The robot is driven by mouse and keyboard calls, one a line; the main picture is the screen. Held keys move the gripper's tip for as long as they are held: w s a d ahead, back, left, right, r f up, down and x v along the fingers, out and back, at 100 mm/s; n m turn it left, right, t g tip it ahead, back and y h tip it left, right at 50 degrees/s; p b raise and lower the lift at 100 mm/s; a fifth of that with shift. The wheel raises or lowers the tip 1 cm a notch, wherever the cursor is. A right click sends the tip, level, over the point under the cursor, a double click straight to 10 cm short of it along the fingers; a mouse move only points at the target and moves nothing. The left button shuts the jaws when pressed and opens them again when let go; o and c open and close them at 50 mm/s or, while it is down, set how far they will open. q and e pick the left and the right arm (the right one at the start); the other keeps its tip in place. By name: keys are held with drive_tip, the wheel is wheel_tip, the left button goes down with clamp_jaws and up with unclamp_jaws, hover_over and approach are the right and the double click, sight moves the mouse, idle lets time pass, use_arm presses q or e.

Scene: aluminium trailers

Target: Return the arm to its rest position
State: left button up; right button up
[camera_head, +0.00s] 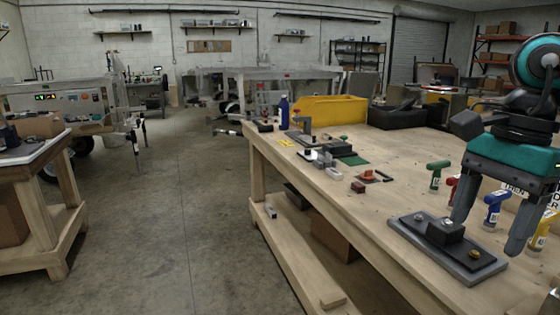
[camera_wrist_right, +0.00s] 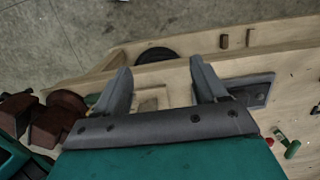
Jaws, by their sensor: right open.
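My right gripper (camera_head: 485,237) is open at the right side of the head view, over the front right part of the wooden workbench (camera_head: 400,190). Its two grey fingers point down and hold nothing. A grey plate with a black block (camera_head: 447,240) lies on the bench just left of and partly behind the fingers. What seems to be the same plate shows beside the right finger in the wrist view (camera_wrist_right: 257,90). My left gripper is in neither view.
A green tool (camera_head: 437,173) and a blue tool (camera_head: 493,208) stand near the right arm, with red and yellow ones partly hidden. A yellow bin (camera_head: 330,112), blue bottle (camera_head: 284,110) and small parts stand farther back. Open floor (camera_head: 180,220) lies to the left.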

drive_tip(key=w+a+f+m+t+y+p, duration=0.1)
drive_tip(key=a+f+m+t+y, duration=0.1)
drive_tip(key=a+m+y, duration=0.95)
drive_tip(key=w+a+f+m+t+y+p, duration=0.1)
drive_tip(key=a+f+m+y, duration=0.1)
drive_tip(key=a+m+y, duration=0.9)
drive_tip(key=w+d+f+m+t+h, duration=0.2)
drive_tip(key=d+f+m+t+h, duration=0.1)
drive_tip(key=f+m+t+h, duration=0.65)
drive_tip(key=w+d+f+m+t+h, duration=0.15)
drive_tip(key=f+m+t+h, duration=0.4)
drive_tip(key=f+m, duration=0.55)
drive_tip(key=s+d+f+m+g+h, duration=0.3)
drive_tip(key=s+f+m, duration=0.2)
drive_tip(key=s+f, duration=0.1)
drive_tip(key=s+d+f+m+g+h, duration=0.3)
drive_tip(key=s+f+m, duration=0.3)
drive_tip(key=f, duration=0.3)
drive_tip(key=shift+s+m+g+h+p, duration=0.3)
drive_tip(key=shift+s+h+p, duration=0.05)
drive_tip(key=shift+s, duration=0.15)
